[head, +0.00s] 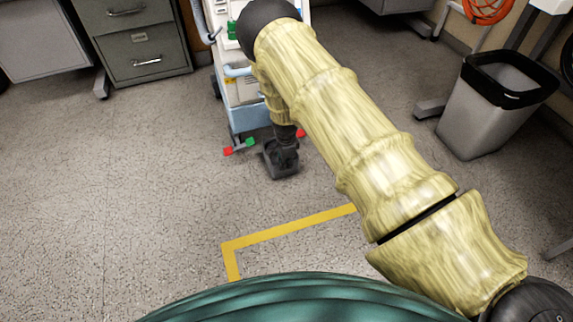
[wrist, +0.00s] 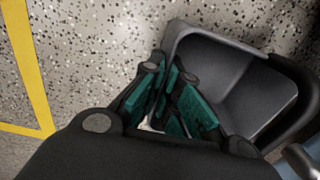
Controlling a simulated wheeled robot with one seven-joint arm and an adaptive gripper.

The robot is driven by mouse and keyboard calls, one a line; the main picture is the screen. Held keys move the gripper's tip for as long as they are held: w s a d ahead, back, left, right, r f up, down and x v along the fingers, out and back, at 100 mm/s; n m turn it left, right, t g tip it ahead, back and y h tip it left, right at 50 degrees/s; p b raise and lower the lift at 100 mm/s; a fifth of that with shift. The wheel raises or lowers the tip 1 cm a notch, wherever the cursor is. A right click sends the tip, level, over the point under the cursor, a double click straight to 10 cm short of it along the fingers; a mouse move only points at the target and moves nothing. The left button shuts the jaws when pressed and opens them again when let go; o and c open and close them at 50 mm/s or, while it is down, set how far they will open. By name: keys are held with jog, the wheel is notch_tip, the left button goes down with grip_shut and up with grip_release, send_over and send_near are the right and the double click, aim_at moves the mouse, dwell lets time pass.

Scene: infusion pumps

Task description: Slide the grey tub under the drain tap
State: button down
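The grey tub (wrist: 240,82) is an open, rounded box on the floor in the wrist view, right of centre. In the head view, a dark grey shape under my gripper (head: 280,165) looks like the same tub, mostly covered by the gripper. In the wrist view my gripper (wrist: 168,70) has dark fingers with teal pads. Its tips are close together at the tub's near left corner and overlap its rim. I cannot tell whether the rim is between them. I cannot make out the drain tap in either view.
A white and blue wheeled cart (head: 248,117) with red and green feet stands right beside the tub. A yellow floor line (head: 290,227) lies nearer me. A bin (head: 483,112) is at right, a filing cabinet (head: 138,45) at back left. The floor at left is clear.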

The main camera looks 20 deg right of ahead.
jog(key=shift+f, duration=0.4)
jog(key=c, duration=1.6)
grip_release()
jog(key=shift+o, duration=0.2)
notch_tip(320, 180, up, 12)
jog(key=shift+s, duration=0.15)
